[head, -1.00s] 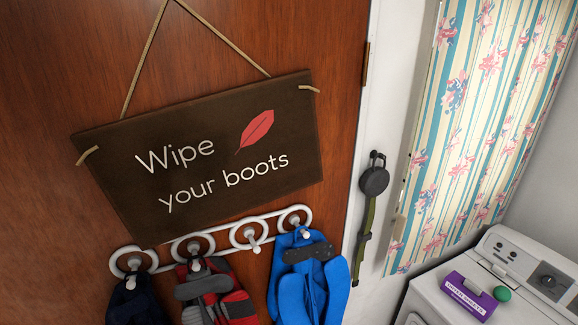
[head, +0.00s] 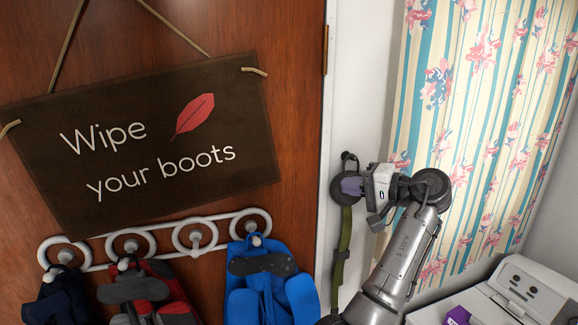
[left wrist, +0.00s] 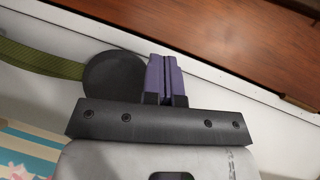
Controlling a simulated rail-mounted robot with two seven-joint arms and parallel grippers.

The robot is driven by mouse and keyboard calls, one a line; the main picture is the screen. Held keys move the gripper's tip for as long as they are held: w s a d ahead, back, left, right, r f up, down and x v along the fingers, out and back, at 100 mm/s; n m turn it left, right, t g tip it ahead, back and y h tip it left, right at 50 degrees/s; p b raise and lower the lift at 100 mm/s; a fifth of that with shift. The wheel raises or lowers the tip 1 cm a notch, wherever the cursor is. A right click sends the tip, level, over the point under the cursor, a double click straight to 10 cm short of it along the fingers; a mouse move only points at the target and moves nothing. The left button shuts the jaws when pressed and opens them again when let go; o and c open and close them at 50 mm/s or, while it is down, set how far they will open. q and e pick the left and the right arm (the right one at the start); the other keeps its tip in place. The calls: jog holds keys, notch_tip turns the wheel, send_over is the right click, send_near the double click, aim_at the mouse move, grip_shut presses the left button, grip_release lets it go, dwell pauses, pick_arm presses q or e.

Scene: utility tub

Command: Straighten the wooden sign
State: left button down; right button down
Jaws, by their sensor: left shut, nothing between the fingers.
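The wooden sign (head: 150,195) is a dark brown board reading "Wipe your boots" with a red leaf. It hangs from a cord (head: 178,28) on the reddish-brown door and is tilted, with its right end higher than its left. My left gripper (head: 352,186) has purple fingers, shut and empty. In the head view it is right of the sign, apart from it, in front of the white wall strip. The purple fingers also show together in the left wrist view (left wrist: 166,78). The sign cannot be made out in the left wrist view. My right gripper is not in view.
A black disc on a green strap (head: 341,260) hangs by my left fingers; the disc also shows in the wrist view (left wrist: 113,82). A white hook rack (head: 150,240) holds bags and shoes below the sign. A floral curtain (head: 470,110) and white machine (head: 530,285) are right.

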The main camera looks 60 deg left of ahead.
aim_at(276, 154)
pick_arm(q)
notch_tip(276, 154, up, 9)
jog(key=s+n+g+b, duration=0.1)
jog(key=s+n+g, duration=0.1)
jog(key=shift+h, duration=0.3)
jog(key=x, duration=0.3)
jog(key=p+x, duration=0.1)
jog(key=x, duration=0.2)
jog(key=s+x, duration=0.1)
jog(key=x, duration=0.3)
jog(key=shift+s+d+f+p, duration=0.1)
jog(key=shift+s+d+p, duration=0.05)
jog(key=shift+d+p, duration=0.2)
jog(key=shift+s+a+f, duration=0.15)
jog(key=shift+s, duration=0.5)
jog(key=shift+s+a+f, duration=0.1)
jog(key=shift+s+f, duration=0.05)
jog(key=shift+s, duration=0.5)
